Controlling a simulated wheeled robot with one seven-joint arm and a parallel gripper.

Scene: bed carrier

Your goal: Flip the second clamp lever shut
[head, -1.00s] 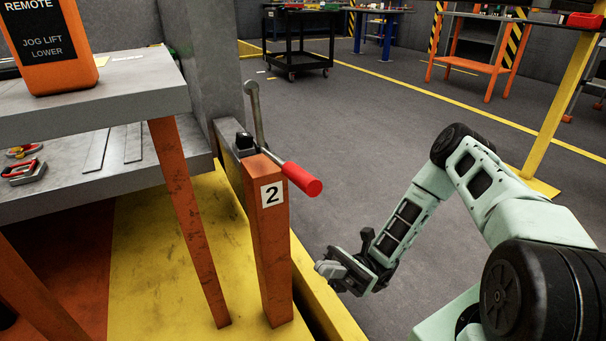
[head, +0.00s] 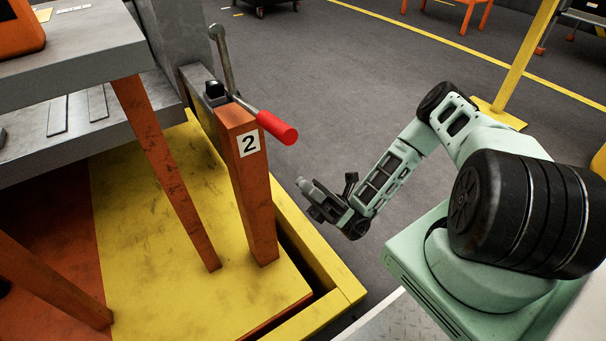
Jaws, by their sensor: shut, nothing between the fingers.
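The second clamp stands on an orange post (head: 246,190) with a white "2" label. Its lever has a red grip (head: 277,127) that points to the lower right, past the post's top. A grey metal arm (head: 222,58) of the clamp rises upward behind the post, beside a black block (head: 214,90). My gripper (head: 304,196) is shut and empty, right of the post and lower in the picture than the red grip. It is apart from both.
A grey table (head: 75,45) with orange legs stands at the left over a yellow platform (head: 140,220). The platform's raised yellow edge (head: 318,250) runs between the post and my arm. Grey floor (head: 350,70) beyond is open. A yellow post (head: 530,60) stands at the upper right.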

